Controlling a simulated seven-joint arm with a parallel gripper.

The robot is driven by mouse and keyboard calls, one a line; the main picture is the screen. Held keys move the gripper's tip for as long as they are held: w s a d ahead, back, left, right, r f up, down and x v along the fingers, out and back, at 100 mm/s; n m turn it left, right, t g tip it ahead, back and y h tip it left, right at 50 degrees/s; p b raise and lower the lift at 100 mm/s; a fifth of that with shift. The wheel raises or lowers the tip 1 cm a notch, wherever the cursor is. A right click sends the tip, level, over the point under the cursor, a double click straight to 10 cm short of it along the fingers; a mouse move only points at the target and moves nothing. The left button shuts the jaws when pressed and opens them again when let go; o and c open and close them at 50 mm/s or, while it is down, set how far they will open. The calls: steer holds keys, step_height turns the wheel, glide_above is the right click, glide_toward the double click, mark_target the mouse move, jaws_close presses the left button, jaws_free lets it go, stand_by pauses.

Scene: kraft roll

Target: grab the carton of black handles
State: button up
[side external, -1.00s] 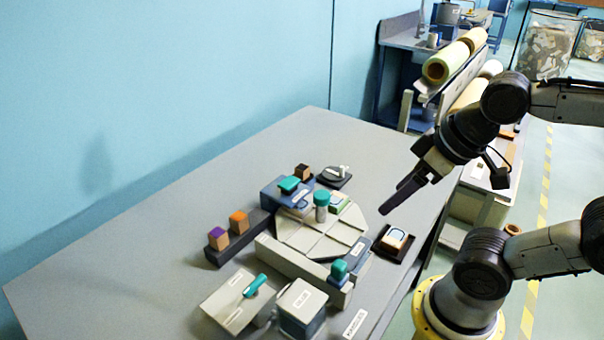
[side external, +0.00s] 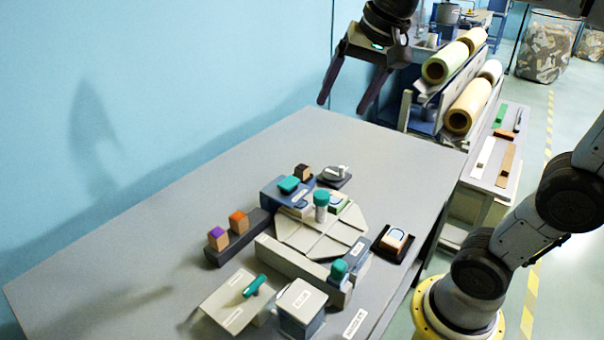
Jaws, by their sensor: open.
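No carton has print that I can read as black handles. A small brown box with a black top (side external: 303,172) stands at the back of the fixture, behind the blue block with a teal knob (side external: 289,185). Two similar tan boxes, one with a purple top (side external: 217,238) and one with an orange top (side external: 238,221), stand on a dark rail (side external: 238,241) at the left. My gripper (side external: 343,104) is open and empty. It is raised high over the far end of the table, above and behind the black-topped box in the picture.
A dark tray (side external: 380,248) with a small pale box (side external: 395,239) sits at the right. The table's left part is clear.

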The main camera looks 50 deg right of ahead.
steer(key=w+d+m+g, duration=0.1)
steer(key=w+d+m, duration=0.3)
steer(key=w, duration=0.6)
steer(key=m+g, duration=0.4)
glide_above(302, 167)
step_height(302, 167, down, 20)
step_height(302, 167, down, 12)
steer(key=shift+f, duration=0.25)
jaws_close()
